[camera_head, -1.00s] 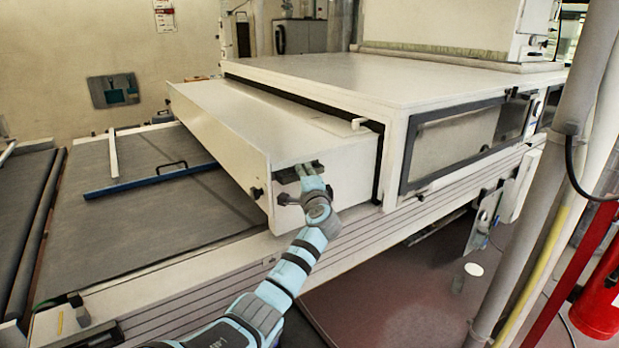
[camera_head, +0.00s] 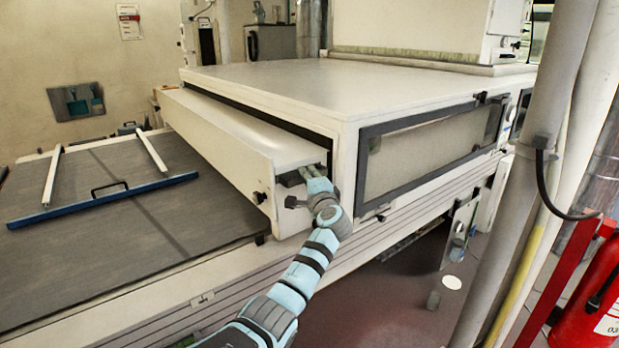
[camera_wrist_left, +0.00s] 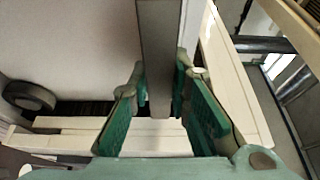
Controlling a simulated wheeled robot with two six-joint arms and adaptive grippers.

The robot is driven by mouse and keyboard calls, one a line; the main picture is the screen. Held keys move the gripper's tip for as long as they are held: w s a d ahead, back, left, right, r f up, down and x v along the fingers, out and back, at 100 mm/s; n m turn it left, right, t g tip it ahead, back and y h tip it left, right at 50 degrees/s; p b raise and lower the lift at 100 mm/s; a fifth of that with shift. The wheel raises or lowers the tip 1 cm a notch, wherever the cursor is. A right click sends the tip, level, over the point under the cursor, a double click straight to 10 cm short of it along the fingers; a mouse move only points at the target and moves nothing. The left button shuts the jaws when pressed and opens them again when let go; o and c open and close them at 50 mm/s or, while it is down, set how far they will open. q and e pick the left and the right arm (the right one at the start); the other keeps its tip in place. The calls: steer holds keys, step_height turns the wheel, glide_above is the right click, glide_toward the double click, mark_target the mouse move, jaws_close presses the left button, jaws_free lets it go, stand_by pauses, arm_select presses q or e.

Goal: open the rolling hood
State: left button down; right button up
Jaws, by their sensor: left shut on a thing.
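The rolling hood (camera_head: 228,128) is a long, cream-white cover on the conveyor bed, at the mouth of the larger white tunnel housing (camera_head: 300,84). Part of it is inside the housing and part sticks out to the left. My left gripper (camera_head: 313,174) is at the hood's near end, close to the housing's front corner. In the left wrist view, the green fingers of my left gripper (camera_wrist_left: 162,108) are on both sides of a grey bar-like handle (camera_wrist_left: 160,50) and are shut on it. The handle is mostly hidden in the head view. My right gripper is not in view.
The dark bed (camera_head: 95,225) is bare left of the hood, except for a blue-edged frame (camera_head: 105,203) with white bars. A grey post (camera_head: 545,150) and a red extinguisher (camera_head: 592,300) stand at the right.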

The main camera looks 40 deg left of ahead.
arm_select(q)
steer(key=c, duration=1.5)
jaws_free()
steer(key=v, duration=1.2)
steer(key=shift+f, duration=0.1)
